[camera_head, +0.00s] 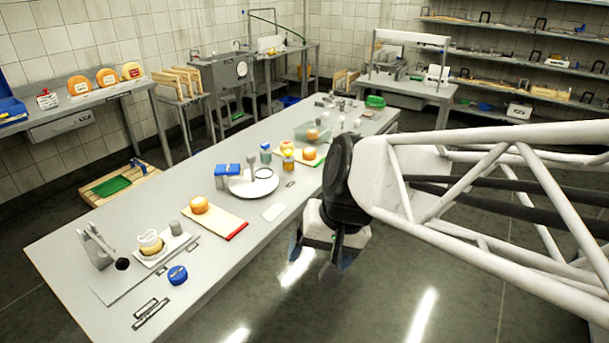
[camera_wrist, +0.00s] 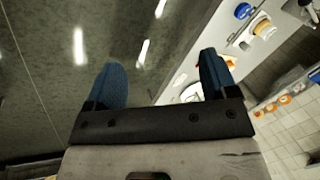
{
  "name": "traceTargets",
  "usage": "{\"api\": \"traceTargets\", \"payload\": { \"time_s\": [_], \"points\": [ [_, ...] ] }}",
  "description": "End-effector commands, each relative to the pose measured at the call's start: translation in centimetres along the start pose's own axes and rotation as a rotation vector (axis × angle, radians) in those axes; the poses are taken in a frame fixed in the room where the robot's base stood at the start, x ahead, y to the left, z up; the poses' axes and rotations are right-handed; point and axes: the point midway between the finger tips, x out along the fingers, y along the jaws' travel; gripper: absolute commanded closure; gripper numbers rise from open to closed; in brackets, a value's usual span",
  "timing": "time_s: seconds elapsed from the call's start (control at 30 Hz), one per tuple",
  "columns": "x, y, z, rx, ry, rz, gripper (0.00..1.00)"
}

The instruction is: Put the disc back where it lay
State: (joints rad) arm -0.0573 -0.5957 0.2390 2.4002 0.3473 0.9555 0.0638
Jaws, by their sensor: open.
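My gripper (camera_head: 315,256) hangs off the right edge of the long grey table, over the floor. In the wrist view its two blue fingers (camera_wrist: 161,72) stand wide apart with nothing between them. Several round things could be the disc, and I cannot tell which is meant. A short blue disc-like piece (camera_head: 177,274) lies near the table's front. A flat white round plate (camera_head: 254,184) lies mid-table. An orange round cheese (camera_head: 199,204) sits on a board with a red end (camera_head: 229,221). A pale round piece (camera_head: 150,242) sits on a small white stand at the front left.
The long table (camera_head: 110,217) also holds a blue box (camera_head: 228,170), jars and a clear bin (camera_head: 311,132). Orange cheese wheels (camera_head: 106,77) stand on the left side bench. The floor right of the table is clear below my arm.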

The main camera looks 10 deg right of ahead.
Motion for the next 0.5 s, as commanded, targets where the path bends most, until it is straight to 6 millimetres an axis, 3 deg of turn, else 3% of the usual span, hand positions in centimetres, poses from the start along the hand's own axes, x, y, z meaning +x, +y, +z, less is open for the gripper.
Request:
{"api": "traceTargets", "payload": {
  "time_s": [0.2, 0.33, 0.5],
  "points": [
    [-2.6, 5.1, 2.1, -0.138, 0.082, 0.196, 0.21],
    [-3.5, 6.7, 2.7, -0.183, 0.103, 0.264, 0.21],
    [-3.8, 7.3, 3.0, -0.202, 0.111, 0.293, 0.21]
  ]
}}
